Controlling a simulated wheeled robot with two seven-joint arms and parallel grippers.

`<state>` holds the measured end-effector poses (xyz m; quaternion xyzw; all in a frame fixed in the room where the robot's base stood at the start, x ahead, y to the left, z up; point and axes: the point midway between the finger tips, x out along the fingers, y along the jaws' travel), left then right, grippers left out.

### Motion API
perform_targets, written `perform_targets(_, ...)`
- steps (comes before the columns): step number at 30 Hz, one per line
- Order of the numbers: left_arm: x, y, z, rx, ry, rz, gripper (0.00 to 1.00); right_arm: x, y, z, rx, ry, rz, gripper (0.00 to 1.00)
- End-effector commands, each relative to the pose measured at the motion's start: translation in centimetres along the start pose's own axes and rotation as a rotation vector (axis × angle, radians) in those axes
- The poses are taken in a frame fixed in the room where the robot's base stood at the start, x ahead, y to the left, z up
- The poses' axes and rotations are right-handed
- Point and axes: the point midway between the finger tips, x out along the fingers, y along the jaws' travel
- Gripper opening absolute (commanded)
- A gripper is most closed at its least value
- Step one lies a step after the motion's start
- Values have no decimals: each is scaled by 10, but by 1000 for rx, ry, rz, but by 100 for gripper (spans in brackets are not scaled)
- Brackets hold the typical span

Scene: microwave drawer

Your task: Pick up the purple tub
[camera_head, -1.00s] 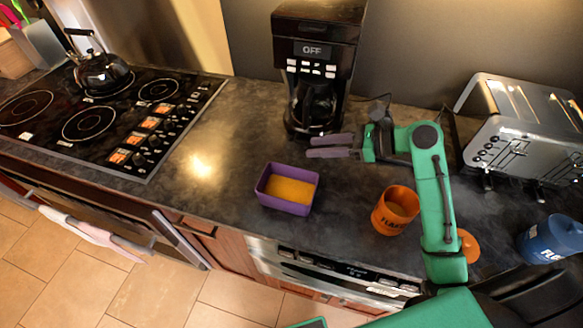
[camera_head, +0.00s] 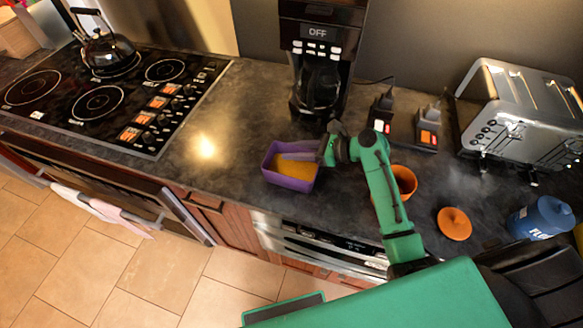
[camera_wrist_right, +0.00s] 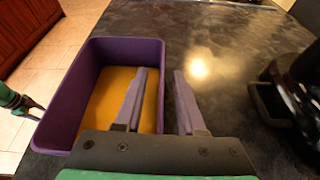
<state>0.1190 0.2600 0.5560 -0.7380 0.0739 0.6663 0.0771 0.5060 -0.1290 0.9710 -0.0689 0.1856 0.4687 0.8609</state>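The purple tub (camera_head: 291,182) sits on the dark countertop, upright and open at the top, with an orange-yellow inside or content. It also shows in the right wrist view (camera_wrist_right: 62,95). My right gripper (camera_head: 312,156) is at the tub's right end in the head view. In the right wrist view my right gripper (camera_wrist_right: 160,72) is open, with one finger over the tub's inside and the other outside, the tub's wall between them. Contact cannot be told.
An orange canister (camera_head: 405,181) stands right of the tub, partly behind my arm, with an orange lid (camera_head: 454,223) beyond. A coffee maker (camera_head: 320,55) stands behind. A toaster (camera_head: 525,120) and blue canister (camera_head: 545,217) are at right. Counter left of the tub is clear.

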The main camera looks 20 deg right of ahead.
Motion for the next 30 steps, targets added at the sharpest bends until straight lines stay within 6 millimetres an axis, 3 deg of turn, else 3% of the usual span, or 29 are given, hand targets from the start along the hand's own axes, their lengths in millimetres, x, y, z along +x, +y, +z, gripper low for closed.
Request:
perform_targets(2, 0, 1, 4, 0, -7, 1, 60, 0, 0, 0, 0, 0, 0, 39)
perform_targets(5, 0, 1, 5, 0, -9, 2, 60, 0, 0, 0, 0, 0, 0, 0)
perform_targets(30, 0, 2, 6, 2, -10, 2, 60, -1, 0, 0, 0, -1, 0, 0)
